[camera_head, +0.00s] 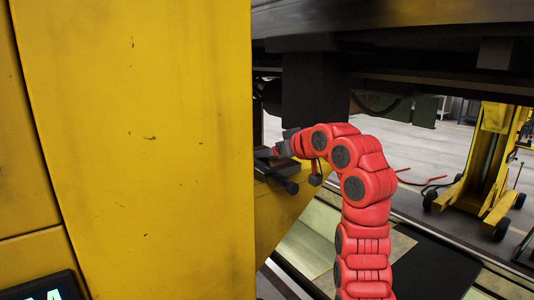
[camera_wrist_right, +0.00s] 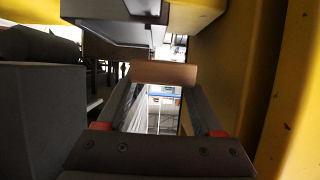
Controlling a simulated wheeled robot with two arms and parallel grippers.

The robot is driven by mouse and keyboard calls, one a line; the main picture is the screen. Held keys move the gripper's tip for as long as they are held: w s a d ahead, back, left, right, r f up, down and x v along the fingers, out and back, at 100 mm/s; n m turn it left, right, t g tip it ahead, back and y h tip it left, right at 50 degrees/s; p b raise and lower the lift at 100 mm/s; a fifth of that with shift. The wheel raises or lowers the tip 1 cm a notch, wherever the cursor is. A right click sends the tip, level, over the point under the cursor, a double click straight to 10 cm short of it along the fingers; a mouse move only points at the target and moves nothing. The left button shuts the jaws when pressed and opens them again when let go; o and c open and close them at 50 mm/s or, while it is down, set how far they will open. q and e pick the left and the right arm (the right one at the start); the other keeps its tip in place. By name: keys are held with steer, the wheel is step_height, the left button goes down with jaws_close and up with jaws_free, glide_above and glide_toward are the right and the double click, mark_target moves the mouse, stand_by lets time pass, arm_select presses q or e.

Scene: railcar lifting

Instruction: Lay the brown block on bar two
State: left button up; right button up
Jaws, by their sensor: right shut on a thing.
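The brown block (camera_wrist_right: 165,73) shows in the right wrist view as a short tan-brown piece lying across between the two fingertips of my right gripper (camera_wrist_right: 163,88). My right gripper is shut on it. In the head view my red right arm reaches up from below, and its gripper (camera_head: 281,150) is at the edge of the yellow column. The block cannot be made out there. A dark bar-like part (camera_head: 277,176) sticks out from the yellow support just below the gripper. I cannot tell whether this is bar two. My left gripper is not in view.
A large yellow column (camera_head: 150,140) fills the left of the head view, close beside the gripper. The dark railcar underside (camera_head: 410,55) hangs above, with a dark box (camera_head: 313,88) just behind the gripper. Another yellow lifting jack (camera_head: 485,165) stands at the right.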

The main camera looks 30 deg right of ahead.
steer(key=w+d+p, duration=0.1)
steer(key=w, duration=0.2)
steer(key=w+d+p, duration=0.2)
steer(key=w, duration=0.1)
steer(key=w+d+p, duration=0.1)
steer(key=w+p, duration=0.1)
steer(key=w, duration=0.1)
steer(key=shift+w+d+f, duration=0.15)
steer(key=shift+d+f, duration=0.15)
steer(key=shift+d, duration=0.05)
steer(key=shift+w+d, duration=0.2)
steer(key=shift+w, duration=0.05)
step_height(320, 180, down, 4)
steer(key=shift+w+r+p, duration=0.1)
steer(key=shift+w+p, duration=0.05)
steer(key=shift+p, duration=0.35)
